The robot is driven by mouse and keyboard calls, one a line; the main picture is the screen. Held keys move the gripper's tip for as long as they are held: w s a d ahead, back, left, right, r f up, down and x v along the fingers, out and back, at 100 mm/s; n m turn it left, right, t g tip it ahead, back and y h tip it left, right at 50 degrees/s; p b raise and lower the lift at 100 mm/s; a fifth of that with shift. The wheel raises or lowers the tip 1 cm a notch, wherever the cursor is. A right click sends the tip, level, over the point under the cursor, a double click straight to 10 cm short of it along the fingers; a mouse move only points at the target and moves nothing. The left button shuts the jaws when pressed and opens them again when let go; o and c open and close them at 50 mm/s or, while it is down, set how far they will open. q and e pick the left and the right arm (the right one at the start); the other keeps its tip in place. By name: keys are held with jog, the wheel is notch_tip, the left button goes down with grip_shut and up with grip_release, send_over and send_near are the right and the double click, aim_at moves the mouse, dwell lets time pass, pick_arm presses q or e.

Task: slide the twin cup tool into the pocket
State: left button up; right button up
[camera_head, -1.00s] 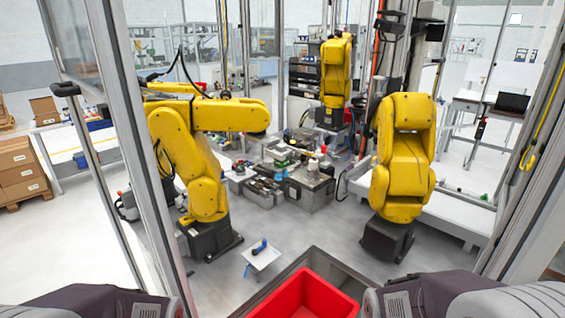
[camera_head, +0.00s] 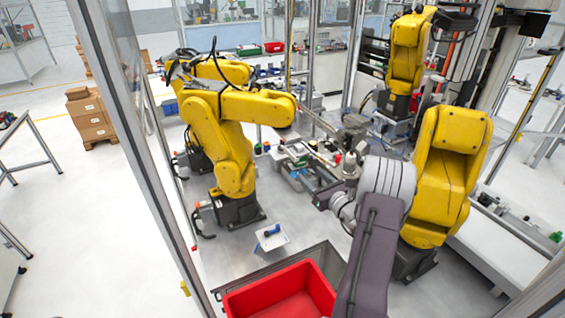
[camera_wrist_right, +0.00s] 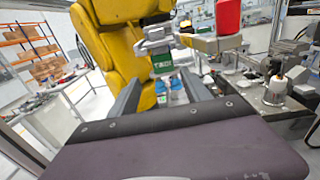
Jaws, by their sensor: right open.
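My right arm reaches up from the bottom over the middle workbench. Its gripper (camera_head: 350,168) is by the fixtures there, its fingertips small in the head view. In the right wrist view the two grey fingers (camera_wrist_right: 161,90) stand apart with nothing held between them. A green-labelled block (camera_wrist_right: 162,62) and blue parts (camera_wrist_right: 176,86) show beyond and between the fingers. I cannot tell for sure which part is the twin cup tool or which opening is the pocket. My left gripper is not in view.
A yellow robot arm (camera_head: 447,175) stands close to the right of my arm, another (camera_head: 222,140) to the left. A red bin (camera_head: 280,292) is in front. A small white stand (camera_head: 271,238) holds a blue item. A red cylinder (camera_wrist_right: 229,17) is near the gripper.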

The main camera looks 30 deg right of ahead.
aim_at(302, 163)
jog(key=w, duration=0.4)
jog(key=shift+d+r+h+p, duration=0.1)
jog(key=shift+r+h+p, duration=0.2)
jog(key=shift+r+h, duration=0.1)
jog(key=shift+m, duration=0.3)
jog(key=w, duration=0.2)
jog(key=w+d, duration=0.1)
jog(key=w, duration=0.2)
jog(key=shift+d+f, duration=0.15)
jog(key=shift+f, duration=0.05)
jog(key=shift+w, duration=0.3)
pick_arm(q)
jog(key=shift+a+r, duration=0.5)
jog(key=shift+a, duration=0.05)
pick_arm(e)
jog(key=shift+a, duration=0.2)
jog(key=shift+c, duration=0.3)
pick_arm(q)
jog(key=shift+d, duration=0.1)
pick_arm(e)
jog(key=shift+s+d, duration=0.1)
grip_shut()
